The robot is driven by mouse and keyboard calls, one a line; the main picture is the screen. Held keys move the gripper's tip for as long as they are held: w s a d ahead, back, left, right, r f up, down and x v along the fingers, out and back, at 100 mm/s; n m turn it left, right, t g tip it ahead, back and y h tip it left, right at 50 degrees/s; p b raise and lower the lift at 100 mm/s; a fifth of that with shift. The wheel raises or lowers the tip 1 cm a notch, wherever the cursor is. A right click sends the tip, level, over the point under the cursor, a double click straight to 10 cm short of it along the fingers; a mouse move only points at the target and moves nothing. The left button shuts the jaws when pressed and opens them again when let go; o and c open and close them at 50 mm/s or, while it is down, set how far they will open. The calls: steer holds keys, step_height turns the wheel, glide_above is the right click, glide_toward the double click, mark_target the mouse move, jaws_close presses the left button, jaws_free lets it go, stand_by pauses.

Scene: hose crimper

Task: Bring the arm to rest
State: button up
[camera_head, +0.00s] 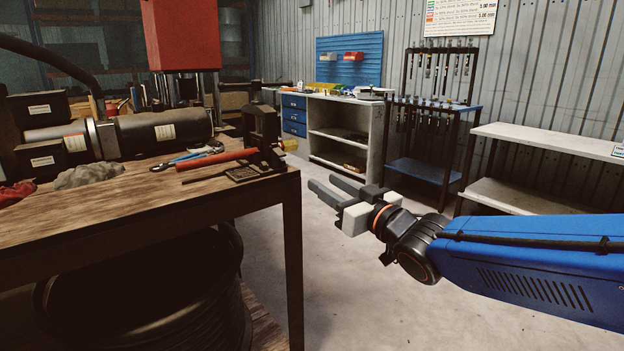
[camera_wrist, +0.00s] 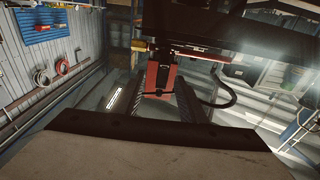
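My gripper (camera_head: 325,184) is in the head view, just right of the wooden workbench's right end. Its two grey fingers are apart with nothing between them, and they point left toward the bench. My blue arm (camera_head: 530,262) reaches in from the right edge, held up above the floor. In the wrist view, two dark ridged fingers stand apart, with a red machine part (camera_wrist: 159,77) seen beyond them. A pale, dark-edged surface fills the bottom of that view.
The wooden workbench (camera_head: 130,210) fills the left, with a red-handled tool (camera_head: 217,159), a small vise-like fixture (camera_head: 262,130) and a red press (camera_head: 181,35) on it. A white shelf unit (camera_head: 345,125), blue rack (camera_head: 425,170) and pale table (camera_head: 550,140) line the back wall. Floor between is clear.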

steer(key=s+d+f+m+g+h, duration=0.2)
steer(key=s+d+f+h, duration=0.15)
steer(key=d+f, duration=0.35)
steer(key=s+d+f+m+g+h, duration=0.25)
steer(key=d+f+h, duration=0.2)
steer(key=d, duration=0.45)
steer(key=s+d+f+g, duration=0.1)
steer(key=s+f+g, duration=0.1)
steer(key=s, duration=0.4)
steer(key=s+d+f+m+g+h, duration=0.1)
steer(key=s+d+f+g, duration=0.1)
steer(key=s+f, duration=0.2)
steer(key=s+d+f+m+g+h, duration=0.1)
steer(key=s+f+g, duration=0.1)
steer(key=s, duration=0.6)
steer(key=shift+s+d+f+g, duration=0.35)
steer(key=shift+s+d+f, duration=0.05)
steer(key=shift+f, duration=0.45)
steer(key=shift+o, duration=0.2)
steer(key=shift+w, duration=0.1)
